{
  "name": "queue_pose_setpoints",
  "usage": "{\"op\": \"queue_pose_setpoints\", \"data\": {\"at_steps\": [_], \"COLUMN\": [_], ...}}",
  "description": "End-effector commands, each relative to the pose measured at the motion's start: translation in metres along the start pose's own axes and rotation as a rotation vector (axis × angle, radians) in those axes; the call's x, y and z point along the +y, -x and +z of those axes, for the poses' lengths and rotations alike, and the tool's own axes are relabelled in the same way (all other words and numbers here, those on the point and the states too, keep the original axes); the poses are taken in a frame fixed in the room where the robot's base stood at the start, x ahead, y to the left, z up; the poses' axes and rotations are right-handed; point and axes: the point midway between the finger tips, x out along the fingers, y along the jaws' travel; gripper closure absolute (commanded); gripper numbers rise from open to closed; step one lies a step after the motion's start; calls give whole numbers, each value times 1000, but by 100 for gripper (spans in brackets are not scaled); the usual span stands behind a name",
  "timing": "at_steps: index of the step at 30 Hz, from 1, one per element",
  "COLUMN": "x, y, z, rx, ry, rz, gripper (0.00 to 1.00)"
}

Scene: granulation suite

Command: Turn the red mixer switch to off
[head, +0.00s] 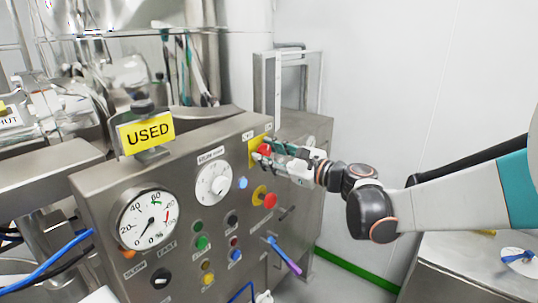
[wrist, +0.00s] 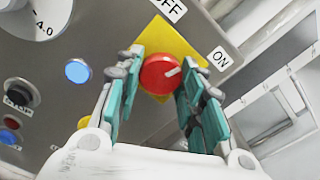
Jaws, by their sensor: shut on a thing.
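The red mixer switch (wrist: 158,75) is a round red knob on a yellow plate (wrist: 183,45) on the steel panel. Its white mark points right and slightly up, towards the ON label (wrist: 221,60). The OFF label (wrist: 168,8) is above the plate. My gripper (wrist: 163,66) has its green-padded fingers on either side of the knob and is shut on it. In the head view the switch (head: 264,149) shows red at the tips of my gripper (head: 268,151), partly covered by the fingers.
Below the switch is a red button on a yellow ring (head: 269,200). A yellow USED sign (head: 146,132) stands on top. A white wall is to the right.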

Motion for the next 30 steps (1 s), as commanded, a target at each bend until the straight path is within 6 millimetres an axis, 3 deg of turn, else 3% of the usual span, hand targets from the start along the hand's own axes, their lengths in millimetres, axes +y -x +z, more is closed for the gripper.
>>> {"op": "queue_pose_setpoints", "data": {"at_steps": [30], "x": [-1], "y": [0], "z": [1], "rx": [0], "ry": [910], "rz": [1], "gripper": [88]}}
